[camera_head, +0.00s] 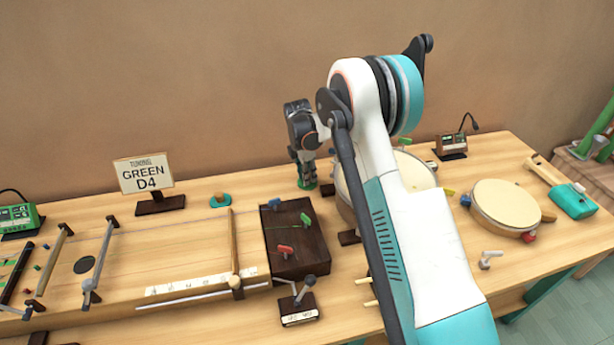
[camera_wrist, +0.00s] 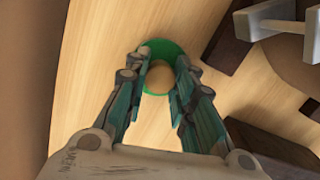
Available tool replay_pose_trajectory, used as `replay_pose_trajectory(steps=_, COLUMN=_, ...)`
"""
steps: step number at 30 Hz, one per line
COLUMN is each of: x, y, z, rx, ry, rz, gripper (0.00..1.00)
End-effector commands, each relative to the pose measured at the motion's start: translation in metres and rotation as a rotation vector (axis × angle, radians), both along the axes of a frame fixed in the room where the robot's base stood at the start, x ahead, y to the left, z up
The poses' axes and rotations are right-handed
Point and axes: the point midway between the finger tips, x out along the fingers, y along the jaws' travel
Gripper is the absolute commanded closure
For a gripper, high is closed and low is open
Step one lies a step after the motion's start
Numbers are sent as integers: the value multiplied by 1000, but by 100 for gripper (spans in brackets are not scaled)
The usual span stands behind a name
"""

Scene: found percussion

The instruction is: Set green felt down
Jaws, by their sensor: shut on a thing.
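The green felt (camera_wrist: 178,49) is a round green disc with a tan knob on top. In the wrist view it lies between and beyond the fingertips of my gripper (camera_wrist: 162,66), which is shut on the knob.
A teal disc with an orange knob (camera_head: 220,200) sits near the "GREEN D4" sign (camera_head: 144,173). The dark wooden block (camera_head: 291,239) with pegs stands close by at the front left. Drums (camera_head: 506,205) stand right. Bare wood (camera_head: 200,185) lies along the back edge.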

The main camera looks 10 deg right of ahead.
Motion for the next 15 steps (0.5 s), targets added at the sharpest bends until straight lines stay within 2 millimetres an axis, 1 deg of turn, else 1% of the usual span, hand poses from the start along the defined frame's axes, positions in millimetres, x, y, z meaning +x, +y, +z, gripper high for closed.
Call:
replay_pose_trajectory(steps=6, x=0, y=0, z=1, rx=0, ry=0, rz=0, gripper=100)
replay_pose_trajectory(steps=10, x=0, y=0, z=-3, rx=0, ry=0, rz=0, gripper=100)
replay_pose_trajectory(steps=11, x=0, y=0, z=-2, rx=0, ry=0, rz=0, gripper=70)
replay_pose_trajectory(steps=12, x=0, y=0, z=-2, rx=0, ry=0, rz=0, gripper=61)
replay_pose_trajectory(steps=13, x=0, y=0, z=-2, rx=0, ry=0, rz=0, gripper=56)
replay_pose_trajectory(steps=15, x=0, y=0, z=-2, rx=0, ry=0, rz=0, gripper=56)
